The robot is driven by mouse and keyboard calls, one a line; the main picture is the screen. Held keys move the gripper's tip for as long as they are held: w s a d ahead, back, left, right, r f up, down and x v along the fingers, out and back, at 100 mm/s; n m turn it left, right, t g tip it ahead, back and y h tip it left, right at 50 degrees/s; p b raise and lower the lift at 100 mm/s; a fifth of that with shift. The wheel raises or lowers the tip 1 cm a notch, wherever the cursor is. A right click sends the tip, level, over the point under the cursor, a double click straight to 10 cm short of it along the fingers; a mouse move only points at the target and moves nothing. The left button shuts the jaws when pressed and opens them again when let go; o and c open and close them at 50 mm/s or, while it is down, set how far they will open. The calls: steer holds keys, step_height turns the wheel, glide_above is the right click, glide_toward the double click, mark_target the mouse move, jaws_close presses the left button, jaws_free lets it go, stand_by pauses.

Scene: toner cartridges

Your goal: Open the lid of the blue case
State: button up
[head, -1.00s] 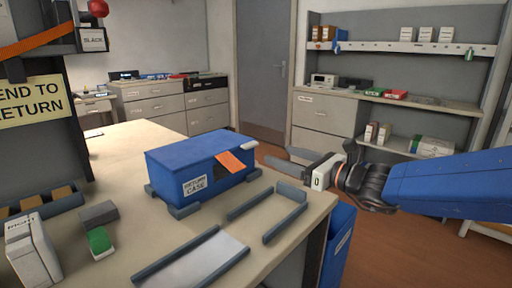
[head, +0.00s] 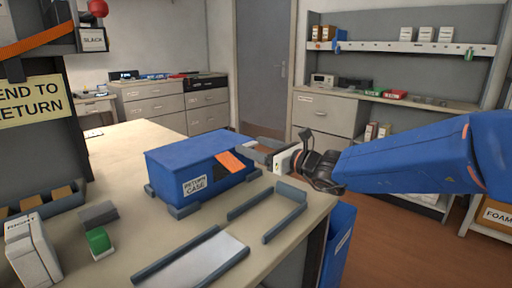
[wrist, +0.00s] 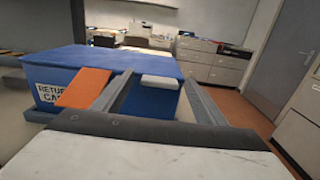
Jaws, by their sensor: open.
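The blue case (head: 196,170) stands on the table with its lid shut and a "RETURN CASE" label on its front. An orange tag (head: 230,162) hangs over the lid's front edge. The case also fills the left of the wrist view (wrist: 75,58), with the orange tag (wrist: 83,87) and a pale tab (wrist: 160,82) at the lid's edge. My gripper (head: 262,151) is at the case's right end, and in the head view it hides the pale tab. In the wrist view my gripper (wrist: 155,90) has its fingers apart, with the tab between them. I cannot tell whether they touch it.
Grey rails (head: 285,213) and a pale plate (head: 205,262) lie on the table in front of the case. A green-ended block (head: 99,242) and a white box (head: 33,252) are at left. A blue bin (head: 339,245) stands beside the table.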

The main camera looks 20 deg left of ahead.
steer(key=c, duration=1.5)
steer(key=shift+r, duration=0.25)
